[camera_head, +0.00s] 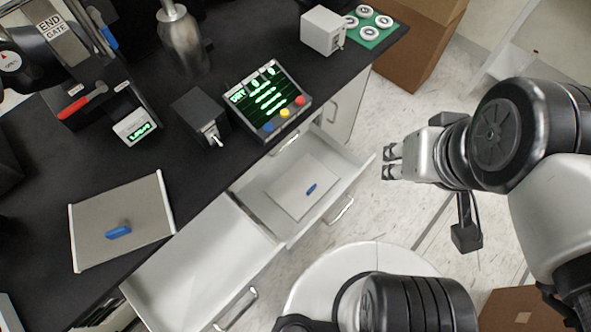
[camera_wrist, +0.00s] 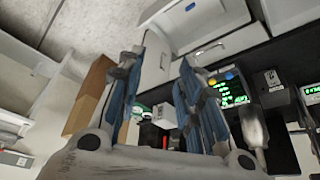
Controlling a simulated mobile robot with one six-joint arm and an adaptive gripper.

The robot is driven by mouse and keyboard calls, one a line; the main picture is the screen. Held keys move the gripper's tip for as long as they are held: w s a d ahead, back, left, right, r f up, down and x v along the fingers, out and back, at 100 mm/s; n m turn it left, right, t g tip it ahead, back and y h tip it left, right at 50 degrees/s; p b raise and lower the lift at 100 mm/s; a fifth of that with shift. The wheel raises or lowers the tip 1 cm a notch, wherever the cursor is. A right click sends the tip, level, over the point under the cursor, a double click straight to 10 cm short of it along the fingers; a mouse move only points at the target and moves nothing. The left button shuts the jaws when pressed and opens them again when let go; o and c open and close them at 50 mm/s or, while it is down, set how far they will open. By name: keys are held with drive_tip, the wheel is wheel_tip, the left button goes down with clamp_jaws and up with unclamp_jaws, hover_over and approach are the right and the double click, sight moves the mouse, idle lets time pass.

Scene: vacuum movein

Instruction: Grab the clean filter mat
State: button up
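A pale, flat filter mat (camera_head: 287,192) with a small blue handle lies in an open white drawer (camera_head: 352,178) under the counter. A greyer mat (camera_head: 95,208) with light edge strips and a blue handle lies on the black counter at the left. The pale mat looks like the clean one. My gripper (camera_head: 388,162) is open and empty, to the right of the drawer and apart from it. In the wrist view the two fingers (camera_wrist: 158,72) stand apart with nothing between them, and a blue handle (camera_wrist: 190,6) shows at the top edge.
A second open white drawer (camera_head: 200,262) to the left looks empty. On the counter stand a panel (camera_head: 267,98) with green displays, a dark switch box (camera_head: 200,117), a metal bottle (camera_head: 182,42) and a white box (camera_head: 322,30). Cardboard boxes (camera_head: 412,55) stand behind.

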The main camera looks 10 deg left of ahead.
drive_tip(key=w+a, duration=0.1)
drive_tip(key=a, duration=0.1)
drive_tip(key=n+g+p, duration=0.5)
drive_tip(key=n+p, duration=0.1)
drive_tip(key=n, duration=2.2)
hover_over(312, 188)
wheel_tip(312, 188, down, 41)
drive_tip(key=f+b, duration=0.4)
drive_tip(key=f, duration=0.8)
drive_tip(key=shift+s+f, duration=0.1)
drive_tip(key=shift+s, duration=0.1)
drive_tip(key=shift+w+a+f+b, duration=0.1)
drive_tip(key=shift+f+b, duration=0.55)
drive_tip(key=shift+f, duration=0.8)
drive_tip(key=shift+w+f+b, duration=0.1)
drive_tip(key=shift+f+b, duration=0.55)
drive_tip(key=shift+f, duration=0.75)
